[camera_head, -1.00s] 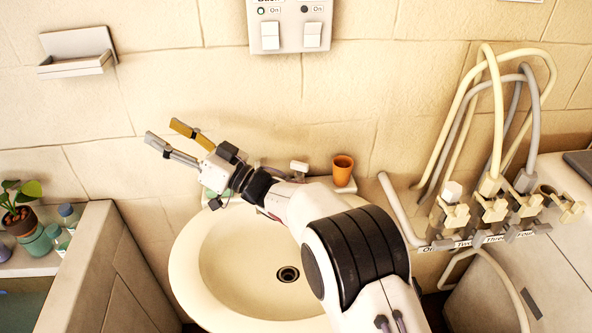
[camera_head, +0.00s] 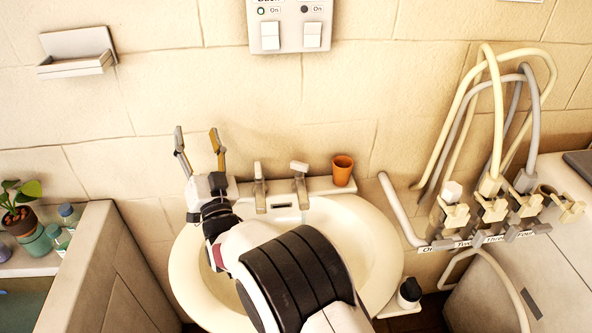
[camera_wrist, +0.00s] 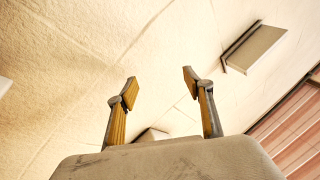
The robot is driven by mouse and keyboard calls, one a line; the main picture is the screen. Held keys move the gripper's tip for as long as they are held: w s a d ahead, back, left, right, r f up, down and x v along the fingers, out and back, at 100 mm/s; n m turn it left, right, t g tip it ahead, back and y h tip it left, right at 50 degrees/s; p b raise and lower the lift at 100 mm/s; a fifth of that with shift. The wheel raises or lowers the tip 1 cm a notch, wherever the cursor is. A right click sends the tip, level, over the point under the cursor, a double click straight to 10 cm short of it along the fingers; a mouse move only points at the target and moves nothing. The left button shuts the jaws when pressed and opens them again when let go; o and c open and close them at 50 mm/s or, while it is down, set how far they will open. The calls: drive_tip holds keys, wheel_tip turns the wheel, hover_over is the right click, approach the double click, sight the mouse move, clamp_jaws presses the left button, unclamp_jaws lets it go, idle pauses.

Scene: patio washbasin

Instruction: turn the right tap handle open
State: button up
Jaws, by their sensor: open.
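Two taps stand at the back of the washbasin (camera_head: 188,268). The right tap (camera_head: 300,185) has a pale handle (camera_head: 299,166) on top. My gripper (camera_head: 198,140) is in the air above the basin's back left rim, left of both taps and apart from them. Its fingers point up towards the wall, spread and empty. No tap can be made out clearly in that view.
An orange cup (camera_head: 342,170) stands on the ledge right of the right tap. Hoses and valves (camera_head: 490,200) are at the right. A switch panel (camera_head: 290,25) and a soap shelf (camera_head: 75,55) are on the wall. A potted plant (camera_head: 20,205) and bottles are at the left.

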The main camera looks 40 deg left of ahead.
sight(298, 167)
drive_tip(key=w+d+f+m+t+h, duration=0.1)
drive_tip(key=w+d+f+t+h, duration=0.1)
drive_tip(key=d+f+h, duration=0.1)
drive_tip(key=w+d+f+m+t+h, duration=0.1)
drive_tip(key=w+d+f+m+h, duration=0.1)
drive_tip(key=d+h, duration=0.1)
drive_tip(key=w+d+f+m+t+h, duration=0.1)
drive_tip(key=w+d+f+t+h, duration=0.1)
drive_tip(key=w+d+f+h, duration=0.1)
drive_tip(key=shift+d+f+t, duration=0.2)
drive_tip(key=shift+f+t, duration=0.1)
drive_tip(key=w+d+f+h, duration=0.3)
drive_tip(key=d+f+h, duration=0.1)
drive_tip(key=d+h, duration=0.2)
drive_tip(key=shift+d+f, duration=0.4)
drive_tip(key=shift+d, duration=0.3)
drive_tip(key=shift+x, duration=3.9)
drive_tip(key=shift+r, duration=0.2)
drive_tip(key=c, duration=1.1)
